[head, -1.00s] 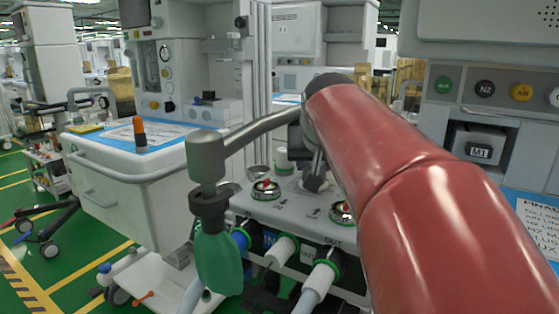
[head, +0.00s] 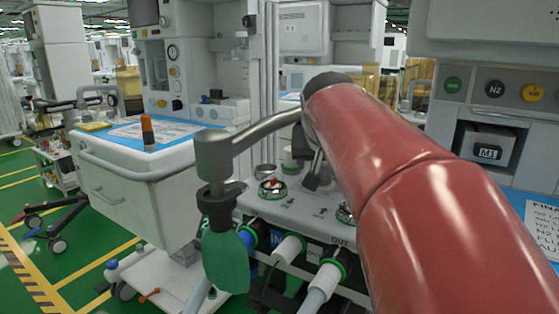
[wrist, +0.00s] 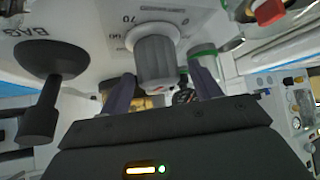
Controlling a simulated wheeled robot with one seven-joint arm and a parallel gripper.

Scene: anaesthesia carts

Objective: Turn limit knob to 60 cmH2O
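The limit knob (wrist: 155,58) is a grey ribbed knob on a round white base in the wrist view, with "70" printed by it. My gripper (wrist: 160,80) is open, with its two dark purple fingers on either side of the knob's near end. Gaps show between the fingers and the knob, and I see no contact. In the head view my gripper (head: 312,178) is over the pale valve panel (head: 300,210), partly behind my red arm. I cannot make out the knob there. The knob's pointer setting cannot be read.
A black lever (wrist: 48,85) by the "BAG" label stands left of the knob in the wrist view. A red-centred dial (head: 271,188) lies left of my gripper in the head view. A grey bag arm (head: 255,133) with a green bag (head: 226,262) crosses close in front.

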